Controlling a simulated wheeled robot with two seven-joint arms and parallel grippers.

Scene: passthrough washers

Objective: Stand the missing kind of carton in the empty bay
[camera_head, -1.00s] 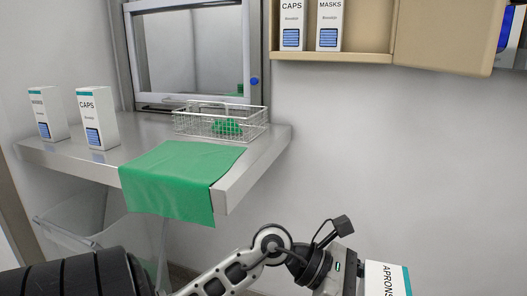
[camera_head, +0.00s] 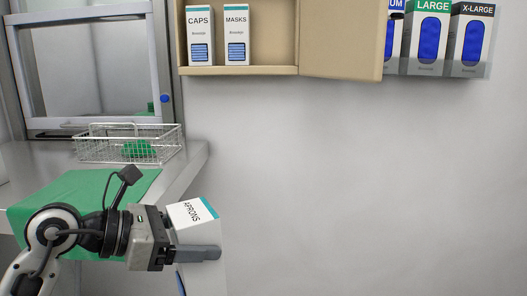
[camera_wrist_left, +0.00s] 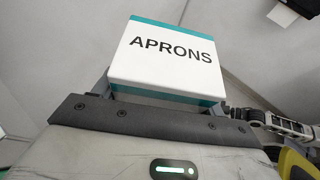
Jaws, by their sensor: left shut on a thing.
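A white carton marked APRONS (camera_head: 196,226) with a teal edge is held in my left gripper (camera_head: 195,254), low in the head view and in front of the bare wall. Its top with the lettering also fills the middle of the left wrist view (camera_wrist_left: 165,62). My left gripper is shut on it. On the wall shelf (camera_head: 240,70) a CAPS carton (camera_head: 200,38) and a MASKS carton (camera_head: 236,38) stand upright side by side. Right of MASKS is an empty space on the shelf, partly closed off by a tan panel (camera_head: 341,40). My right gripper is not seen.
Glove boxes marked LARGE (camera_head: 428,40) and X-LARGE (camera_head: 468,42) hang right of the shelf. A wire basket (camera_head: 128,148) with a green item and a green cloth (camera_head: 75,190) lie on the steel counter (camera_head: 185,165) at left. The wall below the shelf is clear.

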